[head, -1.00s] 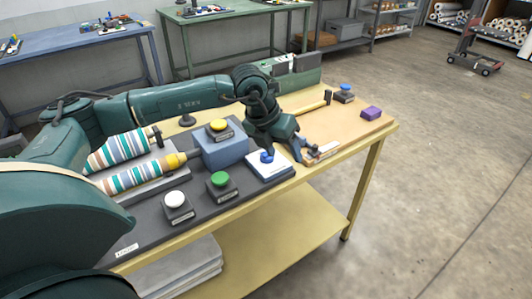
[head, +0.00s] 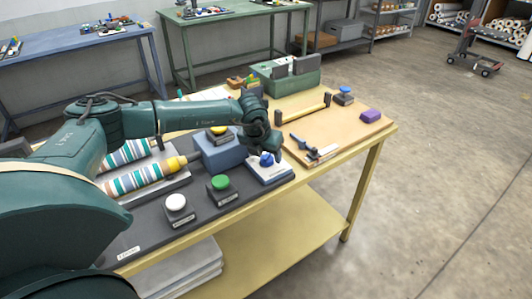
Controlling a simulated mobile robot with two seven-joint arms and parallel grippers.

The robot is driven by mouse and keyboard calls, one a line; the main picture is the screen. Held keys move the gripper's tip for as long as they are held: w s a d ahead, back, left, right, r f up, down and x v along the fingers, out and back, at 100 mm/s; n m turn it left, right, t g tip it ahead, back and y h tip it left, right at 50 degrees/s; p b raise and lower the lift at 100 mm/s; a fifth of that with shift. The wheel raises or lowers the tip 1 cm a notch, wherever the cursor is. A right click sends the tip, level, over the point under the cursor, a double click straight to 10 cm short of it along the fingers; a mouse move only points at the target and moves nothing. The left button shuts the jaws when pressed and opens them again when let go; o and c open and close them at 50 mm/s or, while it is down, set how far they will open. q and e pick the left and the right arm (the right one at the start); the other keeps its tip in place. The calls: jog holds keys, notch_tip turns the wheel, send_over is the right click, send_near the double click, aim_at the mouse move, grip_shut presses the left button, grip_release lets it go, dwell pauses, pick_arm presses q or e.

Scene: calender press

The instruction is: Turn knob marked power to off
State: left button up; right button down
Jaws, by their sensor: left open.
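A blue knob (head: 266,160) stands on a white plate (head: 272,174) with lettering too small to read, near the front edge of the table. I cannot read which way the knob points. My left gripper (head: 270,154) is open and points down right at the knob, with its fingers close around or beside it. Whether they touch it I cannot tell. The gripper hides part of the knob and the back of the plate. My right gripper is not in view.
A blue-grey block with a yellow button (head: 219,130) stands just left of the plate. Green (head: 220,182) and white (head: 175,202) buttons sit further left. A small lever (head: 303,143) and a yellow bar handle (head: 303,109) are to the right. Striped rollers (head: 138,176) lie at left.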

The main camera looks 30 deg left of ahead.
pick_arm(q)
jog(key=shift+w+f, duration=0.15)
jog(key=shift+f, duration=0.25)
jog(key=c, duration=1)
